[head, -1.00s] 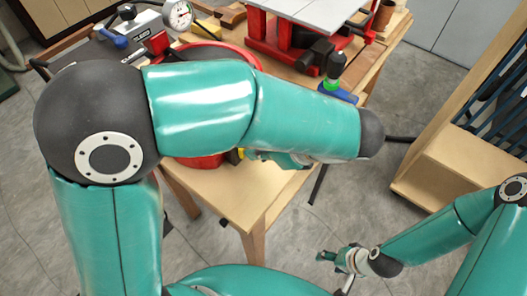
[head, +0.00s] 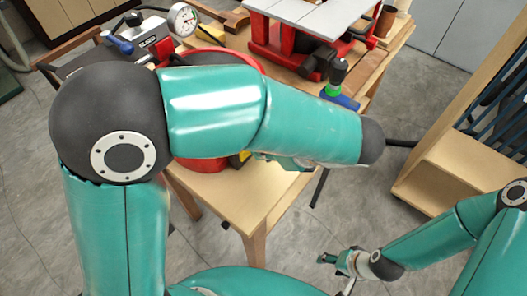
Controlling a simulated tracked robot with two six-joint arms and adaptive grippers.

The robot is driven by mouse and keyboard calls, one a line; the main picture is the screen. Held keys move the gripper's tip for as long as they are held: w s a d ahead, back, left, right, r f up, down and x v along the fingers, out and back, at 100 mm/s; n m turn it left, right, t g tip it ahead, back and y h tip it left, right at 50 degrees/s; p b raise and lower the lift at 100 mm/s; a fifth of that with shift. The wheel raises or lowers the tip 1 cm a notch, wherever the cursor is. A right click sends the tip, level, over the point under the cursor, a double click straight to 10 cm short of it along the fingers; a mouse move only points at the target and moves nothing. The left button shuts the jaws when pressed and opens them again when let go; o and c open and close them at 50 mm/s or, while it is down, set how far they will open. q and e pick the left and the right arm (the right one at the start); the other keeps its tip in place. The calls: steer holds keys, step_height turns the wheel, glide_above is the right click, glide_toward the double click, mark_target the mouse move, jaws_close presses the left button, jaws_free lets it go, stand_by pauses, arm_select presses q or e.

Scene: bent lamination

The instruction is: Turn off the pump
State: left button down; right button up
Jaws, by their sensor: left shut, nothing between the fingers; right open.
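A light grey box with a dark label (head: 150,36), which looks like the pump, stands at the back left of the workbench. A round dial gauge (head: 183,19) sits at its right end. My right gripper (head: 328,259) is open and empty at the lower right, over the floor, far from the box.
A red round object (head: 225,60) lies partly behind my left arm. A red-based machine with a grey top (head: 310,12) stands behind it, beside a green and black bottle-like item (head: 335,77). The workbench's front corner (head: 245,200) is bare. A wooden rack (head: 450,165) stands at right.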

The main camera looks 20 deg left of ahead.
arm_select(q)
steer(key=shift+d, duration=0.15)
steer(key=shift+s+d, duration=0.15)
steer(key=shift+d, duration=0.1)
steer(key=d, duration=0.1)
steer(key=s+d, duration=0.2)
steer(key=shift+d+r+p, duration=0.3)
steer(key=shift+d+p, duration=0.05)
steer(key=s+v, duration=0.1)
steer(key=v, duration=0.7)
steer(key=shift+s+r+b, duration=0.25)
steer(key=shift+r+b, duration=0.05)
steer(key=shift+a, duration=0.1)
